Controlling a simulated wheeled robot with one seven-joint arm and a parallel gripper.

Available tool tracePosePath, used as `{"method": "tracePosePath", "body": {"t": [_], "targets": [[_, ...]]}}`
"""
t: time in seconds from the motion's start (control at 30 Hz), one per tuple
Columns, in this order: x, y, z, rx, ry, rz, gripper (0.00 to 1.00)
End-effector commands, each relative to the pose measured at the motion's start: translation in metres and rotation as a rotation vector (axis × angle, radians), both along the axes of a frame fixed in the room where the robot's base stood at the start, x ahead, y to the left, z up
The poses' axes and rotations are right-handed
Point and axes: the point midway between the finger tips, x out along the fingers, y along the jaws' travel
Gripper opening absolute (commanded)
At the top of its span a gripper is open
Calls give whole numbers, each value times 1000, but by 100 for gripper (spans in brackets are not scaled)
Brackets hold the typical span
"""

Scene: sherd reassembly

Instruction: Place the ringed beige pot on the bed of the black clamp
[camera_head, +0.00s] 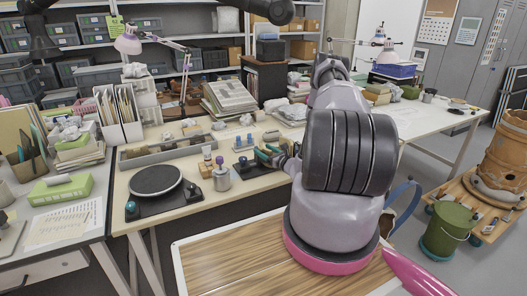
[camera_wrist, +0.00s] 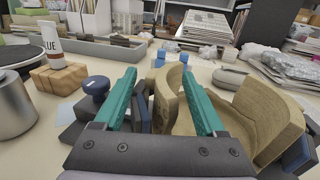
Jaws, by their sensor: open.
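The beige pot (camera_wrist: 262,115) shows in the wrist view as curved, open wall pieces, ahead of and to the right of my gripper (camera_wrist: 159,78). My gripper is open, with its two teal fingers apart and a curved beige wall (camera_wrist: 169,98) showing between them. The right finger overlaps the pot in the picture; I cannot tell whether it touches. The black clamp (camera_wrist: 75,132) lies low around the pot, with a blue knob (camera_wrist: 97,86) at left and a blue pad (camera_wrist: 298,155) at right. In the head view, my gripper (camera_head: 268,155) is over the clamp (camera_head: 252,169); my arm hides the pot.
A black turntable (camera_head: 155,180), a metal canister (camera_head: 221,179) and a wooden block (camera_wrist: 60,77) with a glue tube (camera_wrist: 51,38) stand to the left. Small blue blocks (camera_wrist: 160,58) and a grey tray (camera_wrist: 95,50) lie behind. A green bucket (camera_head: 446,228) stands at right.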

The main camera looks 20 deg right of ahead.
Motion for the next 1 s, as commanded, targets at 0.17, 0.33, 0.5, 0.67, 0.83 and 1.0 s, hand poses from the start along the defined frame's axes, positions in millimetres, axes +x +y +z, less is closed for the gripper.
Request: {"method": "tracePosePath", "body": {"t": [0.17,0.33,0.5,0.67,0.83,1.0], "targets": [[-33,-11,-1,3,4,-6,73],[-69,-19,-1,3,4,-6,73],[-96,-26,-1,3,3,-5,73],[-108,-28,-1,3,2,-3,73],[-108,-27,4,-3,-4,11,73],[-90,-2,57,-59,-50,168,73]]}}
